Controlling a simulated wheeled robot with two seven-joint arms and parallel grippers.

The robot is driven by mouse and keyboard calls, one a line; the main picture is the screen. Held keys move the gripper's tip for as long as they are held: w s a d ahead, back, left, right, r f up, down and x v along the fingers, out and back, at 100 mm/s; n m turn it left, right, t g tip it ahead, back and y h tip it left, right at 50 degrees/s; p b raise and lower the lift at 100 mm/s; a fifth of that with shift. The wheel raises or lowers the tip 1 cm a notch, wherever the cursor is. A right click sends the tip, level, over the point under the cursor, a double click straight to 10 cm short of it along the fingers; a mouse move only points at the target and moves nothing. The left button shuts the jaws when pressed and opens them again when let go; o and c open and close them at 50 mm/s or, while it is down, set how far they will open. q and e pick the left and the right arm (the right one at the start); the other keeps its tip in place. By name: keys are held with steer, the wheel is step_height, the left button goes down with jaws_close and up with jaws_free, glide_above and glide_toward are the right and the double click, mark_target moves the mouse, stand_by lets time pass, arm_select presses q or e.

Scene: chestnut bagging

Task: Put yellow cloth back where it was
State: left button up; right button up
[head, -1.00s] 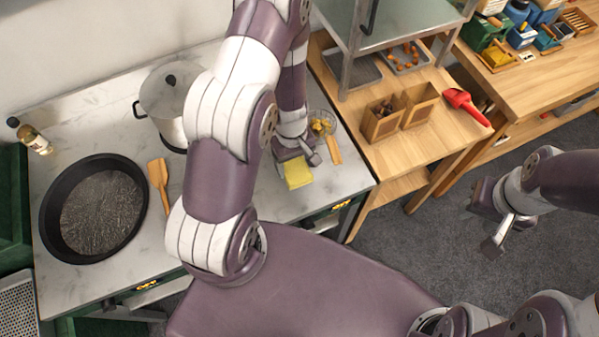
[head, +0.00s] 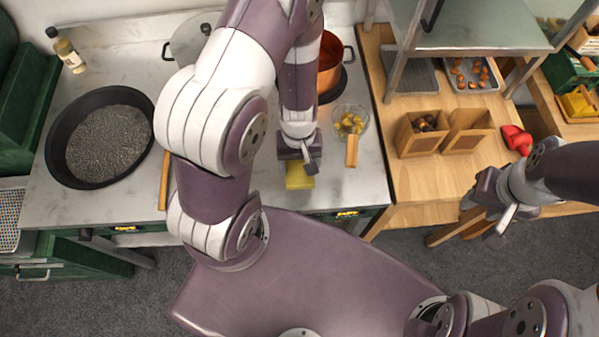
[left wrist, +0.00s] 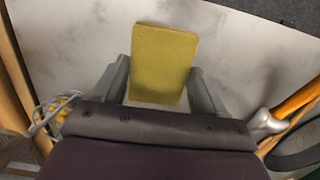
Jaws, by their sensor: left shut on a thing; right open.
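The yellow cloth (head: 299,177) is a flat, thick rectangle over the front part of the marble counter. It also fills the middle of the left wrist view (left wrist: 163,62), between my two fingers. My left gripper (head: 298,160) is shut on the cloth, pointing down at the counter. I cannot tell if the cloth touches the counter. My right gripper (head: 490,215) is open and empty, out over the floor on the right. My left arm hides part of the counter between the black pan and the cloth.
An orange pot (head: 328,68) stands behind. The black pan (head: 62,155) is at left.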

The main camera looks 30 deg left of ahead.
mark_target(300, 165)
arm_select(q)
step_height(300, 165, down, 5)
steer(key=shift+w+d+r+b, duration=0.1)
steer(key=shift+w+d+b, duration=0.05)
steer(key=shift+b, duration=0.55)
steer(key=o, duration=0.9)
steer(key=shift+o, duration=0.2)
